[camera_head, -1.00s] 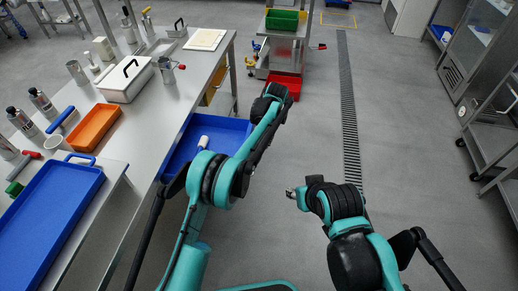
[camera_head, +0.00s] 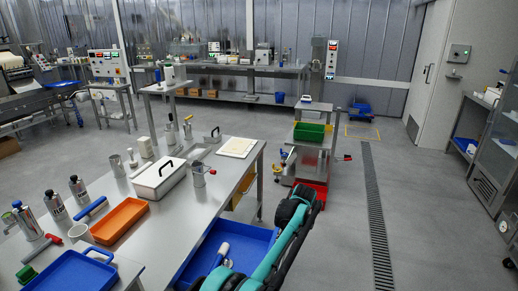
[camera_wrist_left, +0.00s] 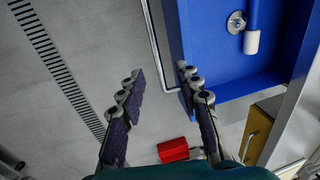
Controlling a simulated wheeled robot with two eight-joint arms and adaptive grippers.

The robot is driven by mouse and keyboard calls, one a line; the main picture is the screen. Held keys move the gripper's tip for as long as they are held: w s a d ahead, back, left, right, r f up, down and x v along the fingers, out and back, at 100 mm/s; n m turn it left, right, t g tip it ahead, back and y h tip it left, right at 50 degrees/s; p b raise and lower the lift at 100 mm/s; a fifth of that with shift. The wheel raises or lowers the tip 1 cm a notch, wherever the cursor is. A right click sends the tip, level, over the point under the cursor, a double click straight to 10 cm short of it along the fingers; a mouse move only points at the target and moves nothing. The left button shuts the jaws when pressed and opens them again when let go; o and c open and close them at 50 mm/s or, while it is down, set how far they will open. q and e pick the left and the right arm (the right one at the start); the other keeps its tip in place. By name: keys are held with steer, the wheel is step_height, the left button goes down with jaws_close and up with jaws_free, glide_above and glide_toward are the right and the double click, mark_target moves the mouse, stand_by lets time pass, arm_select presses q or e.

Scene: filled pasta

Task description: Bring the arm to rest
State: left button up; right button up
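My left arm (camera_head: 285,245), teal and black, comes in from the bottom of the head view and reaches up past the right side of the steel bench. Its hand is not clearly visible there. In the left wrist view my left gripper (camera_wrist_left: 160,76) has its two dark fingers spread apart. Nothing is between them; grey floor shows in the gap. A large blue bin (camera_wrist_left: 203,40) lies close beside the right finger in that view. My right arm and gripper are outside both views.
The bench holds an orange tray (camera_head: 120,222), a white lidded box (camera_head: 158,180) and a blue tray (camera_head: 75,275). The blue bin (camera_head: 255,238) sits below the bench edge. A cart with a green crate (camera_head: 309,131) stands beyond. Floor to the right is clear.

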arm_select(q)
steer(key=s+a+r+n+t+h, duration=0.1)
steer(key=s+a+r, duration=0.5)
steer(key=a+r, duration=0.25)
steer(key=s+a+r+n+t+h, duration=0.1)
steer(key=s+a+r+t, duration=0.1)
steer(key=s+a+r, duration=0.5)
steer(key=s+a+f+n+t, duration=0.1)
steer(key=s+a+f, duration=0.1)
steer(key=s+a, duration=0.5)
steer(key=s+a+f+n+t, duration=0.1)
steer(key=s+a+f+t, duration=0.1)
steer(key=s+a, duration=0.5)
steer(key=s+f, duration=0.1)
steer(key=s, duration=0.5)
steer(key=shift+a, duration=0.4)
